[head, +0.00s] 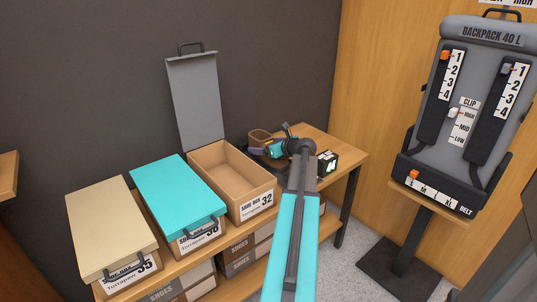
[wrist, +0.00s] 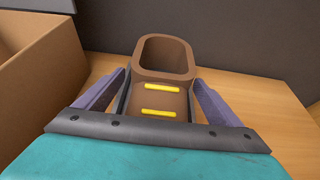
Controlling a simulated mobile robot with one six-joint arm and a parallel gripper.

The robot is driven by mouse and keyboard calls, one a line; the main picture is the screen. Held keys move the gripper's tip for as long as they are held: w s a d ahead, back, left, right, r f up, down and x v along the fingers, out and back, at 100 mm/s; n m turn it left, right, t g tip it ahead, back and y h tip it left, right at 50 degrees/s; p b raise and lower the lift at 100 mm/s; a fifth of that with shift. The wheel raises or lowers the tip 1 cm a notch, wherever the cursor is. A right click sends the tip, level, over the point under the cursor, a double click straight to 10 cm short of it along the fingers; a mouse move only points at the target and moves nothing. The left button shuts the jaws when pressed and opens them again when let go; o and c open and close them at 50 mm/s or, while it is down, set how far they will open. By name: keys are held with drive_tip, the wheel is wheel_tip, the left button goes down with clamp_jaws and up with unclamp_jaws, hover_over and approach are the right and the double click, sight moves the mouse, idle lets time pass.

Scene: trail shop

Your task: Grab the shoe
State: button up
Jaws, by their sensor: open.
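The shoe (wrist: 165,62) is brown with yellow laces and an open top, and stands upright on the wooden bench in the wrist view. In the head view the shoe (head: 259,137) shows at the back of the bench, right of the open box. My gripper (wrist: 160,90) is open, with one purple finger on each side of the shoe's front part. Gaps show between the fingers and the shoe, and its toe is hidden behind my gripper's body. In the head view my gripper (head: 268,150) is beside the shoe, partly hidden by my arm.
An open, empty shoe box marked 32 (head: 235,176) stands left of the shoe, its grey lid raised. Closed turquoise (head: 177,193) and beige (head: 110,225) boxes stand farther left. A backpack stand (head: 465,115) is farther right.

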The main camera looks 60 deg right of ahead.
idle(0.3)
drive_tip(key=c, duration=1.5)
drive_tip(key=shift+r, duration=0.15)
wheel_tip(320, 180, up, 18)
drive_tip(key=p, duration=0.3)
